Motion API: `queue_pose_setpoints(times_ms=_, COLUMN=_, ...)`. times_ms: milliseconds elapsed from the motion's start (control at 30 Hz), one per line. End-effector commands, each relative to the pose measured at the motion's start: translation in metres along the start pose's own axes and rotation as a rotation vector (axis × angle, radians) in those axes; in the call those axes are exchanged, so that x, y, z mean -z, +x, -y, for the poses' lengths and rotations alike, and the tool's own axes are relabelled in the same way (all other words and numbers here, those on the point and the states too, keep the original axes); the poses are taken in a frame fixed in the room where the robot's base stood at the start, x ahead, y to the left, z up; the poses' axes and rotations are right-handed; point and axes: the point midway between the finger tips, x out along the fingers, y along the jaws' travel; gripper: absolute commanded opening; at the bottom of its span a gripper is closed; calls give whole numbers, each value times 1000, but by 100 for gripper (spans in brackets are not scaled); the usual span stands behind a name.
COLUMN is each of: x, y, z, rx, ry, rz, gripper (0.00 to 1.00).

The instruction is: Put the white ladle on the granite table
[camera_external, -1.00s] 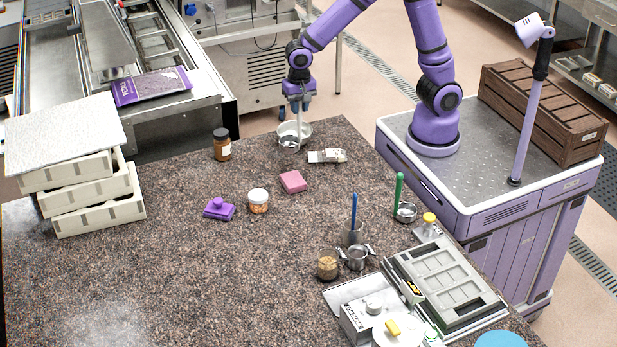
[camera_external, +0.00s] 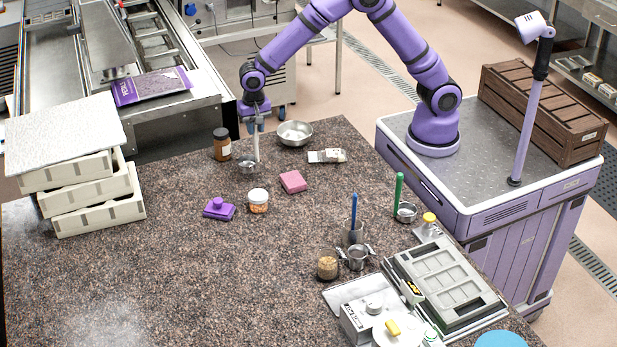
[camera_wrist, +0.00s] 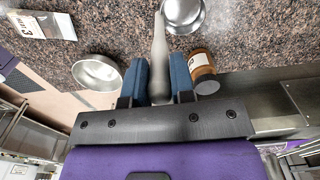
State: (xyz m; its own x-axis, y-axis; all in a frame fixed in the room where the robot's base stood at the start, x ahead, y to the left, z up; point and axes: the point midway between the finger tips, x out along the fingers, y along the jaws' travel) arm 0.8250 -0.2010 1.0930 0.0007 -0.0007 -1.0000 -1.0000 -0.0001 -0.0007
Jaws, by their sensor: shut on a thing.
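The white ladle (camera_external: 256,148) has a pale upright handle and a metal bowl (camera_external: 248,167) at its lower end. My gripper (camera_external: 256,124) is shut on the top of the handle. In the wrist view the handle (camera_wrist: 159,55) stands between the two blue finger pads of my gripper (camera_wrist: 159,80), with the ladle bowl (camera_wrist: 184,14) beyond. The bowl is at or just above the granite table (camera_external: 180,270); I cannot tell whether it touches.
A metal bowl (camera_external: 295,133) stands right of the ladle, and a brown jar (camera_external: 222,145) stands left. A pink block (camera_external: 293,181), a white-lidded jar (camera_external: 258,201) and a purple item (camera_external: 219,209) lie nearer. The table's left front is clear.

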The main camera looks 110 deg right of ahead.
Motion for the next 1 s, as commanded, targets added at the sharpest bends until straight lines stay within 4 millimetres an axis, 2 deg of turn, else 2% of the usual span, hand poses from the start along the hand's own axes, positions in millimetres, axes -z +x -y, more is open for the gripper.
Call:
queue_pose_setpoints(times_ms=300, x=6, y=2, z=23, rx=0, ry=1, rz=1, gripper=0)
queue_pose_setpoints(times_ms=533, x=5, y=35, z=21, rx=-1, ry=1, rz=1, gripper=0)
queue_pose_setpoints(times_ms=933, x=5, y=40, z=21, rx=0, ry=1, rz=1, gripper=0)
queue_pose_setpoints(times_ms=967, x=5, y=39, z=20, rx=0, ry=1, rz=1, gripper=30)
queue_pose_setpoints(times_ms=1000, x=5, y=39, z=20, rx=0, ry=1, rz=1, gripper=39)
